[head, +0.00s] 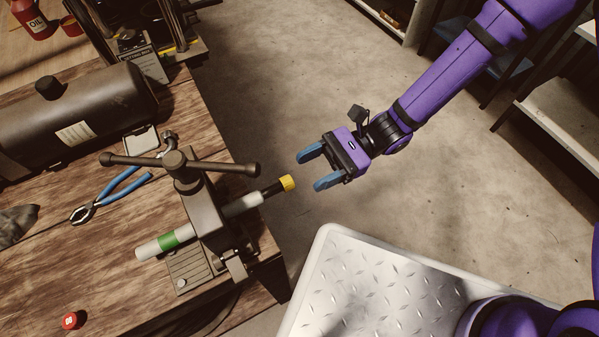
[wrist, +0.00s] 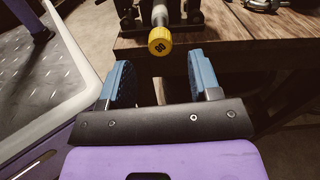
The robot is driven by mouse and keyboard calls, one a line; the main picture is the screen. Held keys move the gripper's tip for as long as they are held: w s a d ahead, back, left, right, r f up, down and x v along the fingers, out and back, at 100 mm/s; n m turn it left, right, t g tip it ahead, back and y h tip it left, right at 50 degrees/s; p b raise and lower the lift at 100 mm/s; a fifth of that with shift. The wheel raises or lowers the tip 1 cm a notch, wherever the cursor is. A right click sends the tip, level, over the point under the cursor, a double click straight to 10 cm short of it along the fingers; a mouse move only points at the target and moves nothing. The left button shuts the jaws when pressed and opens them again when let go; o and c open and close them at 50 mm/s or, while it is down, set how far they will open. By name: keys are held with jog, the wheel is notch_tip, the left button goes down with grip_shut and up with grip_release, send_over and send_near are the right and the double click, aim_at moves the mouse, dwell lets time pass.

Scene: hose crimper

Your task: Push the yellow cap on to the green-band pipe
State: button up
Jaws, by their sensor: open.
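The pipe with a green band (head: 168,241) is held in a vise (head: 205,205) at the table's edge. Its right end sticks out past the edge, and the yellow cap (head: 287,183) sits at the tip of a dark section there. In the wrist view the yellow cap (wrist: 160,41) faces me, just beyond the fingertips and roughly centred between them. How far the cap is seated cannot be told. My gripper (head: 308,168) is open and empty, to the right of the cap and apart from it, with blue fingers pointing toward it.
On the wooden table (head: 110,270) lie blue-handled pliers (head: 115,190), a dark tank (head: 65,115) and a small red cap (head: 70,320). The vise's handle bar (head: 225,167) reaches over the table edge. The floor around my gripper is clear.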

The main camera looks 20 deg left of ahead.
jog(key=v, duration=0.6)
jog(key=shift+w, duration=0.15)
jog(key=shift+d, duration=0.1)
jog(key=w+d+r+n+t+h, duration=0.3)
jog(key=d+r+t+h, duration=0.15)
jog(key=d+r, duration=0.45)
jog(key=w+d+r+n+t+h, duration=0.25)
jog(key=d+r+t, duration=0.25)
jog(key=d+r, duration=0.4)
jog(key=s+d+r+t+h, duration=0.2)
jog(key=s+d+r+t, duration=0.2)
jog(key=d+r, duration=0.3)
jog(key=s+d+r+n+t+h, duration=0.1)
jog(key=s+d+r+t, duration=0.4)
jog(key=d, duration=0.6)
notch_tip(320, 180, up, 3)
jog(key=shift+f+t+h, duration=0.1)
jog(key=shift+t+h, duration=0.35)
jog(key=shift+h, duration=0.25)
jog(key=shift+s, duration=0.15)
